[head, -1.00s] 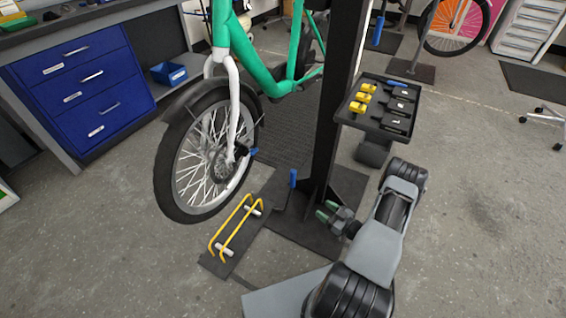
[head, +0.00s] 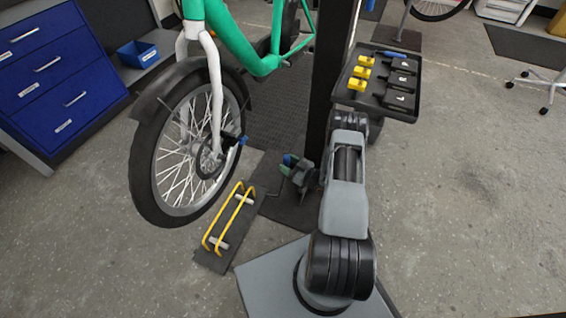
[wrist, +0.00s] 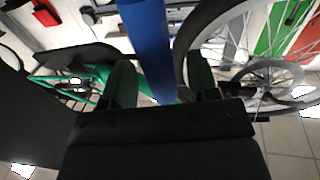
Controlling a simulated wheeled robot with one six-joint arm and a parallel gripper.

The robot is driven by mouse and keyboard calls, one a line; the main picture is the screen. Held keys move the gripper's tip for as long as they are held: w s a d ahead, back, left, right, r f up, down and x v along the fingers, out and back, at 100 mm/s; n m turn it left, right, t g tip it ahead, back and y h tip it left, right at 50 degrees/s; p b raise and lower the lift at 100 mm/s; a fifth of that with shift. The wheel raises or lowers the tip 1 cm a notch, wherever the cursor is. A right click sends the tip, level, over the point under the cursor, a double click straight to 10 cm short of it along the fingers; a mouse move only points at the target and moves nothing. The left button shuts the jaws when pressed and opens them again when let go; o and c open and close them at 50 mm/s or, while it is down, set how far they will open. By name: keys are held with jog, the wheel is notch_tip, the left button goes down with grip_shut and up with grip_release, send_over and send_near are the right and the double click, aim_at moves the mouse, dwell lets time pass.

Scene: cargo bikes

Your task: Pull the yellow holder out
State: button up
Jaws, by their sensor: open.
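The yellow holder (head: 237,221) is a pair of yellow bars on a dark floor plate, in front of the bike's front wheel (head: 166,165). An upright blue handle stands by the post; in the wrist view the blue handle (wrist: 148,45) passes between my two green fingers. My gripper (head: 288,162) is open around it, low beside the post, to the right of the holder and apart from the yellow bars. In the head view, my gripper mostly hides the handle. I cannot tell whether the fingers touch it.
The black post (head: 330,90) stands close beyond my gripper. A black tray (head: 385,106) with yellow and black pieces hangs on it at right. Blue drawers (head: 62,75) stand at left. Floor is open left of the holder.

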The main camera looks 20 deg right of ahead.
jog(key=shift+x, duration=1.3)
jog(key=shift+c, duration=0.2)
grip_shut()
